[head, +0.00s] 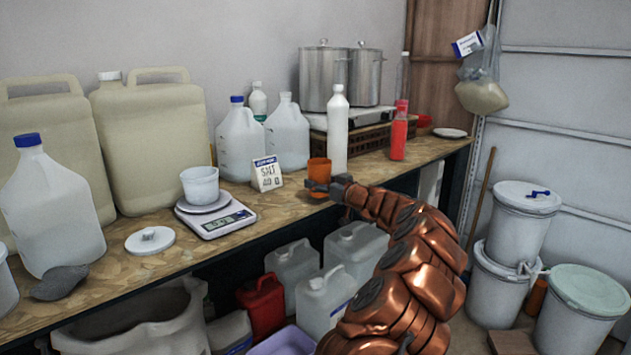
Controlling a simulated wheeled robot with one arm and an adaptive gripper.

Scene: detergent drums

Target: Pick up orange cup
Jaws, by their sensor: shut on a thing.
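The orange cup (319,169) is small and stands upright near the front edge of the wooden bench, right of the salt sign. My gripper (326,186) reaches in from the lower right and is shut on the cup's lower part. The fingers hide some of the cup's base, so I cannot tell whether it touches the bench.
A salt sign (267,173) and a scale (215,218) bearing a white tub (200,185) stand to the left. A white bottle (337,135) stands close behind the cup. A red bottle (399,137) is farther right. Several jugs sit below the bench.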

